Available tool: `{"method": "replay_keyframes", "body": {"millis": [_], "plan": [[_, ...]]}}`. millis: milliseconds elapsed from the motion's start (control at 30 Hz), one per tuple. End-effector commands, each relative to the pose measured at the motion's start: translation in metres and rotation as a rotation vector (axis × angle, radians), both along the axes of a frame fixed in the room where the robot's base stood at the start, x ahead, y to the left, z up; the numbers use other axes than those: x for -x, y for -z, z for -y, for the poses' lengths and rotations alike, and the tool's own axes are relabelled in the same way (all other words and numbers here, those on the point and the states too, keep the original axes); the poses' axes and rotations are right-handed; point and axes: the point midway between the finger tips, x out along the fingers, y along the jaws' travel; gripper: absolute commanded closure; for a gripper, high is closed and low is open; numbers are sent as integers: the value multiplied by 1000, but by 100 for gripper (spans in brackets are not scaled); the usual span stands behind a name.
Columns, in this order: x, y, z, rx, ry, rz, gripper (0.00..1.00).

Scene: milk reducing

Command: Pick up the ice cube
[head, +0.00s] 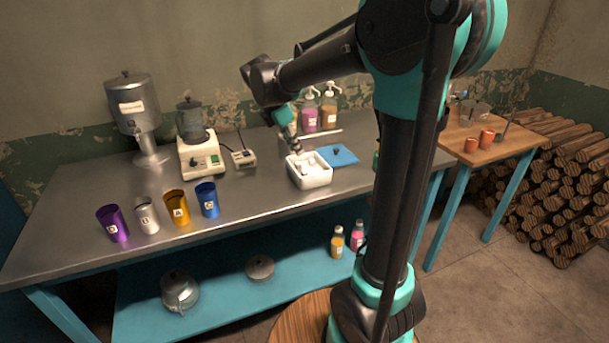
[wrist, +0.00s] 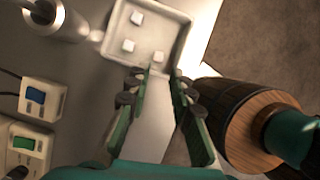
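The white ice box (head: 324,180) stands near the front edge of the metal table in the head view. Its white rim (wrist: 187,36) also shows at the top of the wrist view. Inside it are white ice cubes: one at the upper left (wrist: 137,18), one at the left (wrist: 127,46) and one nearest my fingers (wrist: 158,56). My gripper (head: 296,147) is above the box's back side, pointing down. In the wrist view my gripper (wrist: 162,76) is open, with a gap between its green fingers and nothing held. The nearest cube lies just beyond the fingertips.
A blue board (head: 338,155) lies right of the box. Bottles with pumps (head: 309,115) stand behind it. The table between cups and box is clear.

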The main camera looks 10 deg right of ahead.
Motion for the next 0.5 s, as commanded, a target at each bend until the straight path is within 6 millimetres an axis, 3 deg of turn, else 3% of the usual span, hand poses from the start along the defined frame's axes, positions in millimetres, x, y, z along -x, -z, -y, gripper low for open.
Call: {"method": "replay_keyframes", "body": {"millis": [200,500], "plan": [[-5,34,13,0,2,0,78],[-8,54,19,0,1,0,78]]}}
